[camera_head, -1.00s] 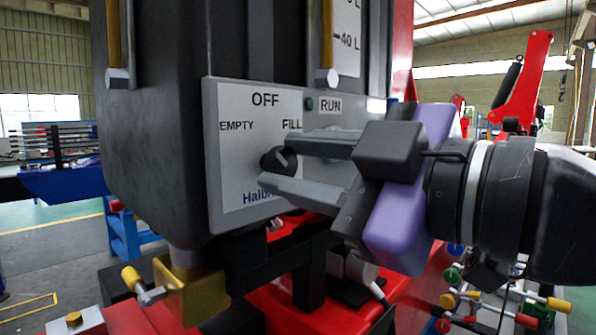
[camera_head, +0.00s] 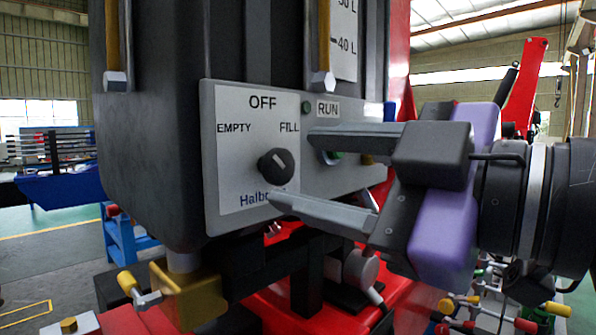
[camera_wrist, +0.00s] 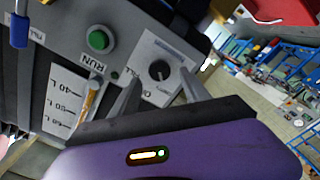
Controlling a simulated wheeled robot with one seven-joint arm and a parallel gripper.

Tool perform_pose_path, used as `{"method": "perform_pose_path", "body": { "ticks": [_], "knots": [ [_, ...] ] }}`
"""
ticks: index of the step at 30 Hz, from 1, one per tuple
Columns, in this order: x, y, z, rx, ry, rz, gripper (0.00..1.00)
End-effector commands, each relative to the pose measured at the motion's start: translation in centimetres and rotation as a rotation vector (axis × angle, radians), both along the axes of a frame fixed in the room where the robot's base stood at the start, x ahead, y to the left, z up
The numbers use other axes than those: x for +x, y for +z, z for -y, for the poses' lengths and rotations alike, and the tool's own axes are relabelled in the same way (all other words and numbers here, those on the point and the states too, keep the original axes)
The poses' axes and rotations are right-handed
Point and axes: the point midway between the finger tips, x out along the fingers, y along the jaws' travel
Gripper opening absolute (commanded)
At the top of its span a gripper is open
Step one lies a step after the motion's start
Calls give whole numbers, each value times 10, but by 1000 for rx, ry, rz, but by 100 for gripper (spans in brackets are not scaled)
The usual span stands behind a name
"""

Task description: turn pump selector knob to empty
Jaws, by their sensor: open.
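The pump selector knob (camera_head: 276,166) is a round black knob on a pale panel (camera_head: 228,190) marked EMPTY, OFF and FILL. Its light pointer line tilts up and slightly left, close to the OFF mark. My gripper (camera_head: 290,165) is open, its two grey fingers reaching from the right towards the knob. In the head view the fingertips lie just right of the knob, one above and one below its height, with a gap. In the wrist view the knob (camera_wrist: 160,70) shows beyond and between the spread fingers, which hold nothing.
A green RUN button (camera_wrist: 99,41) sits on the same panel beside the selector, partly behind my upper finger in the head view. A brass fitting (camera_head: 187,292) is below the panel.

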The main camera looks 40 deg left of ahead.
Motion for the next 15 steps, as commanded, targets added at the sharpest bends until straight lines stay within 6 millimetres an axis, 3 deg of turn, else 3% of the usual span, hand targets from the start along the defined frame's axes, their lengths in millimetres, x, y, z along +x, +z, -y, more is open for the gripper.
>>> {"method": "perform_pose_path", "body": {
  "ticks": [7,15],
  "knots": [
    [-2,-1,39,1,-2,1,54],
    [-4,0,51,-1,1,1,54]
  ]
}}
